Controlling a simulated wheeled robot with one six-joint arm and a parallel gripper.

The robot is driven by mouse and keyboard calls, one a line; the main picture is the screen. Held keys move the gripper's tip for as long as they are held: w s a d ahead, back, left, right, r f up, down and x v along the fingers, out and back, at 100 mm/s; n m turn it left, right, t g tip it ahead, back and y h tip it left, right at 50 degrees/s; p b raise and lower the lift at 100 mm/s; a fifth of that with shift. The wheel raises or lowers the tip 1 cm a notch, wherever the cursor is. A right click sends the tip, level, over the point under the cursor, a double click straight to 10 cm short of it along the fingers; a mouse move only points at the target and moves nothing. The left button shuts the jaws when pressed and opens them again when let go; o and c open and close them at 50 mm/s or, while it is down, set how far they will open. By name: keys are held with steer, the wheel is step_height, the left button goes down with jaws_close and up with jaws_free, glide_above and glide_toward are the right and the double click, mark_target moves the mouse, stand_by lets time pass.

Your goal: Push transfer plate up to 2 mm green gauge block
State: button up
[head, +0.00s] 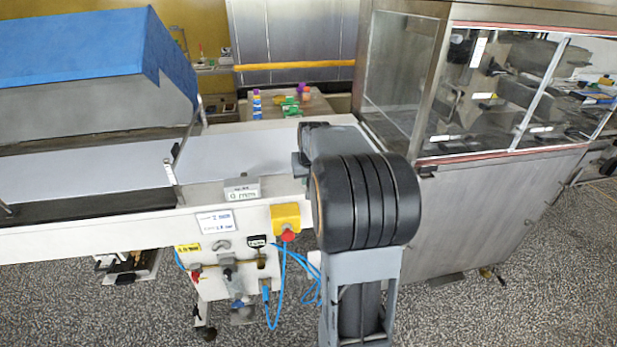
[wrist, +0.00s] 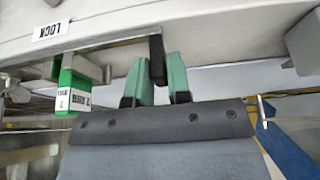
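In the wrist view, the two teal fingers of my gripper (wrist: 160,75) stand on either side of a dark tab (wrist: 156,57). They appear to touch it on both sides. The tab hangs below a long pale metal edge (wrist: 215,27), which may be the transfer plate; I cannot tell for sure. The green gauge block (wrist: 73,92), with a white label reading 2, is left of the fingers, below a small metal bracket (wrist: 90,68). I cannot tell the gap between block and plate. In the head view, my arm hides the gripper and the block.
A white LOCK label (wrist: 50,31) reads upside down on the pale machine frame. The head view shows a white conveyor frame (head: 100,222) with a yellow box and red button (head: 287,222), blue hoses (head: 300,280), and a glazed steel cabinet (head: 490,210) at right.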

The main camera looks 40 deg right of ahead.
jaws_close()
steer(key=shift+s+d, duration=0.25)
steer(key=shift+d, duration=0.3)
steer(key=shift+o, duration=2.1)
jaws_free()
steer(key=shift+r, duration=0.1)
steer(key=v, duration=1.3)
steer(key=shift+s+r, duration=0.2)
steer(key=shift+r, duration=0.1)
